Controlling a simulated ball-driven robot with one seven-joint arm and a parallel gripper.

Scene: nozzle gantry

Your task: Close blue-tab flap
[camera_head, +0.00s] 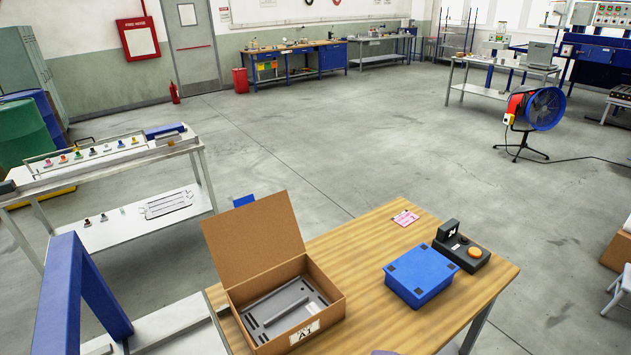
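A brown cardboard box (331,308) stands on the wooden table near its left end. Its flap (253,242) is up and open, leaning back from the box's far-left edge. A small blue tab (244,201) shows at the flap's top edge. Inside the open box lies a dark grey slotted part (285,307). A white label marked A1 (304,333) is on the box's front. My gripper is not in view.
On the wooden table (375,327), a blue lidded box (420,275), a black device with an orange button (463,250) and a pink card (405,218) lie right of the box. A blue frame (63,300) rises at lower left. A white bench (150,215) stands behind; open floor lies beyond.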

